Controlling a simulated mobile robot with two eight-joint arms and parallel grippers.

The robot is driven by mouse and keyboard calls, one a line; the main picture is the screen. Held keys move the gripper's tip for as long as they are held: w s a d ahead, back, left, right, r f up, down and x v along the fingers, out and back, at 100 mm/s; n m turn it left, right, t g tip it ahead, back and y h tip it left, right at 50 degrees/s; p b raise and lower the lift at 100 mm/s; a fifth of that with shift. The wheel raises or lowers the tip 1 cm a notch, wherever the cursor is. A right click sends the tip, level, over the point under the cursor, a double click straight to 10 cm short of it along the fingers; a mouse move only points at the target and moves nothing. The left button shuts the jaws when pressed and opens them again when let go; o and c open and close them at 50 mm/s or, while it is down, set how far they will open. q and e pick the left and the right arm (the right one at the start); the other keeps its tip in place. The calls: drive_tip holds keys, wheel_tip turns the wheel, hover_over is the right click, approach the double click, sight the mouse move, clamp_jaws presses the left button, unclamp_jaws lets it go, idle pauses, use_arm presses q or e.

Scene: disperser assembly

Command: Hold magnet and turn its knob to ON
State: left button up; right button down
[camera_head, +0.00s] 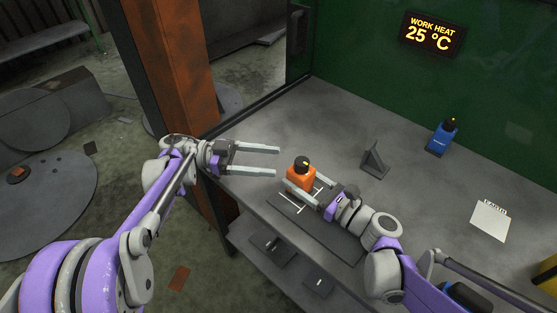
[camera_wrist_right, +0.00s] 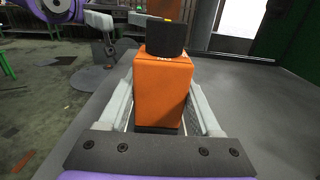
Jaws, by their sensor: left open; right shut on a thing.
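The magnet (camera_head: 301,175) is an orange block with a black knob (camera_head: 302,162) on top, upright near the front edge of the table. It also shows large in the right wrist view (camera_wrist_right: 162,90), with its black knob (camera_wrist_right: 166,38) bearing a small yellow mark. My right gripper (camera_head: 302,191) is shut on the magnet's orange body, with one finger on each side. My left gripper (camera_head: 278,161) is open and empty, to the left of the magnet and apart from it, its fingers pointing right toward it.
A blue block with a black knob (camera_head: 441,137) stands at the back right. A grey angled bracket (camera_head: 374,161) stands right of the magnet. A white labelled sheet (camera_head: 490,220) lies farther right. A display (camera_head: 432,34) on the green wall reads 25 °C. An orange post (camera_head: 172,60) rises at the left.

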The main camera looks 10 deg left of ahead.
idle(0.3)
unclamp_jaws()
drive_tip(key=shift+s+d, duration=0.1)
